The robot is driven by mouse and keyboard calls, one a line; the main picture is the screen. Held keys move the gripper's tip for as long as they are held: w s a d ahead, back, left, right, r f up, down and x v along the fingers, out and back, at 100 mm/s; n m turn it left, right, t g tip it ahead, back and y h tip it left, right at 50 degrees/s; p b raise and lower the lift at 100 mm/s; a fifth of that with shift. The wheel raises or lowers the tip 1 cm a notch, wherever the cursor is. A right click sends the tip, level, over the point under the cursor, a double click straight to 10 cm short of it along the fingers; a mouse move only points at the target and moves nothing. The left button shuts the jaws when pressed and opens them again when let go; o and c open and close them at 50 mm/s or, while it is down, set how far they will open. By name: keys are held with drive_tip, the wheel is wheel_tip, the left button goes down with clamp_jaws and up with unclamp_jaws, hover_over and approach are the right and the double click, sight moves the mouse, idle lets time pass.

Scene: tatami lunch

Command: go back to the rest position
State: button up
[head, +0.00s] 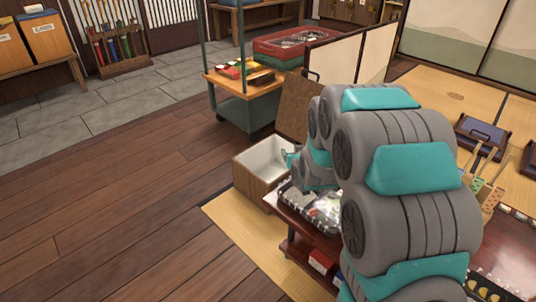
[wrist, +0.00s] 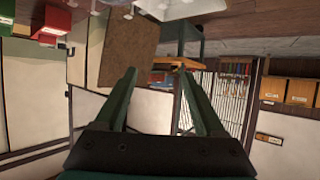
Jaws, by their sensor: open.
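My gripper (wrist: 158,76) is open and empty in the wrist view, its two green fingers apart with nothing between them. The wrist view looks upside down. In the head view my grey and teal arm fills the right centre, and my gripper (head: 291,158) shows small beside it. It is above or near the wooden box with a white inside (head: 262,165); the exact gap cannot be told. Part of the low table is hidden behind my arm.
The dark red low table (head: 508,255) holds food items and a patterned tray (head: 318,207). A wheeled cart (head: 247,104) stands behind the box, beside a brown board (head: 298,106). A red crate (head: 292,41) stands farther back. The wooden floor at left is clear.

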drive_tip(key=s+r+g+p, duration=0.2)
drive_tip(key=s+r+g, duration=0.2)
drive_tip(key=s, duration=1.2)
drive_tip(key=s+r+g+p, duration=0.2)
drive_tip(key=s+r+g, duration=0.3)
drive_tip(key=s, duration=1.2)
drive_tip(key=s+r+g+p, duration=0.2)
drive_tip(key=s+r+g, duration=0.2)
drive_tip(key=s, duration=1.2)
drive_tip(key=shift+s+r+g, duration=0.3)
drive_tip(key=shift+s+g, duration=0.1)
drive_tip(key=shift+g, duration=0.4)
